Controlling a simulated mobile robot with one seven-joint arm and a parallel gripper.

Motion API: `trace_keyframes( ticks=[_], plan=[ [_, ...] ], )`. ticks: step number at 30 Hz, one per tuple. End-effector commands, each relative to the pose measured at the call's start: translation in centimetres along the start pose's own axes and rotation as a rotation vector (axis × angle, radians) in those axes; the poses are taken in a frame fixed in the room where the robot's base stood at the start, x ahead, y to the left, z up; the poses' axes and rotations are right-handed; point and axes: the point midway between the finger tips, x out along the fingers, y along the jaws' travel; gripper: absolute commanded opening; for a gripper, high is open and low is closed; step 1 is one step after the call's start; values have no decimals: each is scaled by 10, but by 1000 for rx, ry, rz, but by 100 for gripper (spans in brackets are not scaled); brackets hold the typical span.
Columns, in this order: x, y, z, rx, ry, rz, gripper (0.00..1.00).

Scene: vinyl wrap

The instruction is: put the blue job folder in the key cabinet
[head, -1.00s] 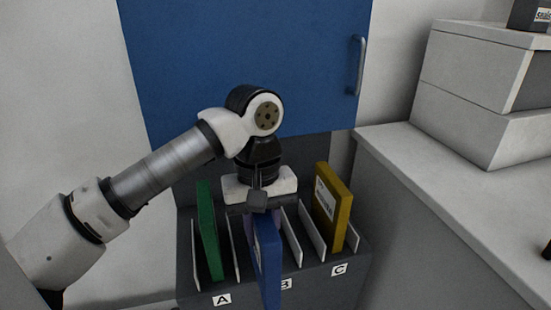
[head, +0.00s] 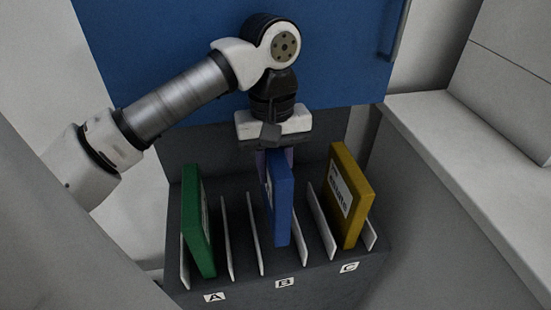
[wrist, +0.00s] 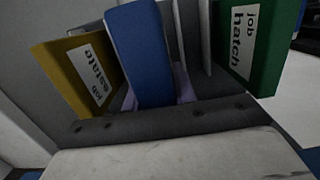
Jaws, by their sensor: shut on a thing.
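The blue job folder (head: 277,198) stands upright over the middle section of the dark rack, near label B. It also shows in the wrist view (wrist: 140,50), close in front of the gripper. My gripper (head: 272,150) is above the folder, shut on its top edge. Pale purple fingers show beside the folder, partly hidden by it. Whether the folder's lower end is clear of the rack is hard to tell. The key cabinet is most likely the large blue-fronted unit (head: 200,60) behind the arm, with a grey handle at its right; its front looks closed.
The dark rack (head: 237,287) has white dividers and labels A, B and C. A green folder (head: 197,220) stands at A and a yellow folder (head: 350,195) at C, close on either side. A grey counter (head: 440,130) with pale boxes (head: 510,60) is at the right.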

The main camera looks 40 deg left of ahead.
Motion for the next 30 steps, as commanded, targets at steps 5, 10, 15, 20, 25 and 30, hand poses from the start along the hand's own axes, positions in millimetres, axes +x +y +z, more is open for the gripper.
trace_keyframes(
  ticks=[5,10,15,20,25,30],
  plan=[
    [18,0,-2,0,0,-1,0],
    [37,0,-4,0,-1,-1,0],
    [54,0,-6,0,0,0,0],
    [61,0,-7,0,1,0,0],
    [61,0,-7,0,1,0,0],
    [61,0,-7,0,1,0,0]
  ],
)
